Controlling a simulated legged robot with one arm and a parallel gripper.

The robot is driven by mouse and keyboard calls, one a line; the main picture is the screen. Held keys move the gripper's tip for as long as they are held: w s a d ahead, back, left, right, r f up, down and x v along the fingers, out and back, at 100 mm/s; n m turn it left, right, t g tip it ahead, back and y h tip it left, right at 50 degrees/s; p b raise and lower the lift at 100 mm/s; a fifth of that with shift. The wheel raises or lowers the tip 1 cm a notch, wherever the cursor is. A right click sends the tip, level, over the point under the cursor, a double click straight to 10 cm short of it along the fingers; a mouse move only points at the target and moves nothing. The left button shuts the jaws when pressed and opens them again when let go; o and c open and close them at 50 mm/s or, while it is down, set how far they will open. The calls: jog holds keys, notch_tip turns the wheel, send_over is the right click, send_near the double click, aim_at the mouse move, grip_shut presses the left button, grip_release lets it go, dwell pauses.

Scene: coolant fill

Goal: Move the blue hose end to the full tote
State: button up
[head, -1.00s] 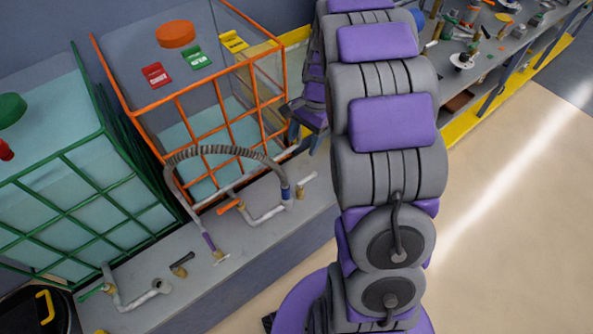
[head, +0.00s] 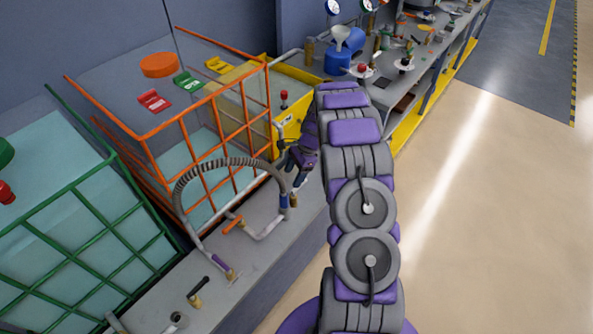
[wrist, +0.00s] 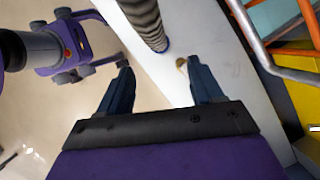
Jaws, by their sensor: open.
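The grey ribbed hose (head: 225,163) arches over the grey ledge in front of the orange-caged tote (head: 199,130). Its blue end (head: 284,201) points down at a pipe fitting on the right; its purple end (head: 219,263) is down at the left. The green-caged tote (head: 75,205) at far left shows pale liquid up high; the orange-caged one shows a lower level. My gripper (head: 299,160) is just above and right of the blue end. In the wrist view my gripper (wrist: 163,86) is open and empty, with the hose's blue end (wrist: 161,46) ahead of its fingertips.
A brass fitting (wrist: 181,66) stands near the right finger in the wrist view. A valve with an orange handle (head: 233,225) and a black-handled valve (head: 198,291) stand on the ledge. A yellow bin (head: 290,105) and a cluttered workbench (head: 420,60) lie behind. Floor at right is clear.

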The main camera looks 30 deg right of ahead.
jog(key=b, duration=0.2)
send_near(280, 205)
jog(key=b+x, duration=0.1)
jog(key=x, duration=0.6)
jog(key=shift+a, duration=0.1)
jog(key=shift+f, duration=0.25)
jog(key=shift+d+f, duration=0.2)
jog(key=shift+d, duration=0.1)
jog(key=shift+a+r, duration=0.1)
jog(key=shift+a, duration=0.25)
jog(key=c, duration=0.4)
jog(key=shift+d, duration=0.15)
jog(key=c, duration=0.7)
jog(key=o, duration=0.5)
jog(key=shift+c, duration=1.2)
